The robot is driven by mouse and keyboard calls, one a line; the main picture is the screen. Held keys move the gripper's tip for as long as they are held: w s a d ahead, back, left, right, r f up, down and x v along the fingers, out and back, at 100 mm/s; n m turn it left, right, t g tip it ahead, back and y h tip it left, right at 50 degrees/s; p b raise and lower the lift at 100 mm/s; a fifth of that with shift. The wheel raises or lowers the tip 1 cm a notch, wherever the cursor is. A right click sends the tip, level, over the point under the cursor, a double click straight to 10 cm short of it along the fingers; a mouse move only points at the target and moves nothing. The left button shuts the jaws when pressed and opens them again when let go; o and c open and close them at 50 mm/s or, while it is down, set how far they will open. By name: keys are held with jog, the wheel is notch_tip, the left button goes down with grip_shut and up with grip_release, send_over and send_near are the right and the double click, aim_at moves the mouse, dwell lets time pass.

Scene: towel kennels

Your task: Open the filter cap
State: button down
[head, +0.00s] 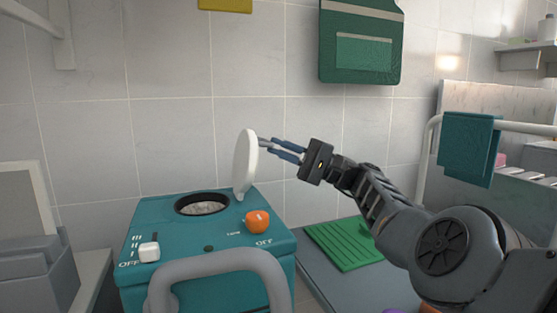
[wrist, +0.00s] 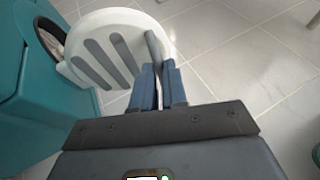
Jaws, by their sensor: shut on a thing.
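The filter cap is a round white lid (head: 246,163) standing upright at the right edge of a round dark opening (head: 202,204) in the top of a teal machine (head: 215,277). Something pale and rough shows inside the opening. My gripper (head: 268,147) is at the right side of the lid, its blue fingers shut on the lid's grey handle bar. In the wrist view the lid (wrist: 100,28) shows grey bars on its face, and my gripper (wrist: 158,55) closes on the bar nearest to it. The opening (wrist: 50,38) is partly visible at the left.
The machine's top has an orange knob (head: 257,222) and a white switch (head: 149,252), with a grey handle (head: 215,262) in front. A green mat (head: 345,244) lies on a grey surface to the right. A teal towel (head: 468,148) hangs on a rail.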

jog(key=shift+d+f, duration=0.1)
jog(key=shift+d, duration=0.05)
dwell(0.4)
jog(key=c, duration=1.2)
grip_release()
jog(key=shift+o, duration=0.2)
jog(key=v, duration=0.7)
jog(key=shift+d+f+b, duration=0.25)
jog(key=shift+d+b, duration=0.05)
jog(key=shift+b, duration=0.1)
